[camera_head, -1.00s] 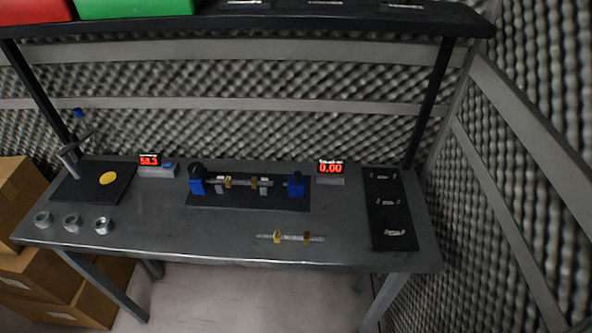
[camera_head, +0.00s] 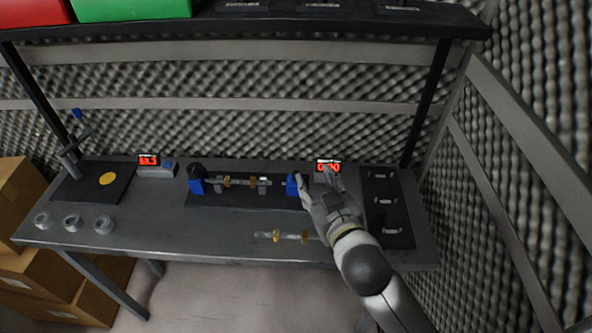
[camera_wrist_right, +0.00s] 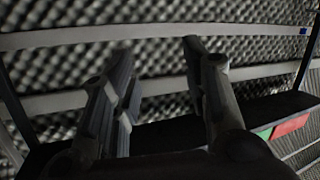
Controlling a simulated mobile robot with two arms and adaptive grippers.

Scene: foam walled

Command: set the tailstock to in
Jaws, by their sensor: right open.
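The tailstock (camera_head: 291,185) is the blue block at the right end of the small bench fixture on a dark base plate (camera_head: 240,201). A blue headstock (camera_head: 196,186) stands at its left end, with a shaft (camera_head: 240,182) carrying brass-coloured rings between them. My right gripper (camera_head: 314,176) is open and empty in the head view, just right of the tailstock. I cannot tell whether a finger touches it. In the right wrist view its fingers (camera_wrist_right: 158,75) are spread, with only wall and shelf behind them. My left gripper is not in view.
A display (camera_head: 328,166) is partly covered by my right gripper. A second shaft (camera_head: 281,236) lies near the table's front, left of my right arm. A dark mat (camera_head: 381,175) with small parts is at the right. Metal rings (camera_head: 72,222) stand front left.

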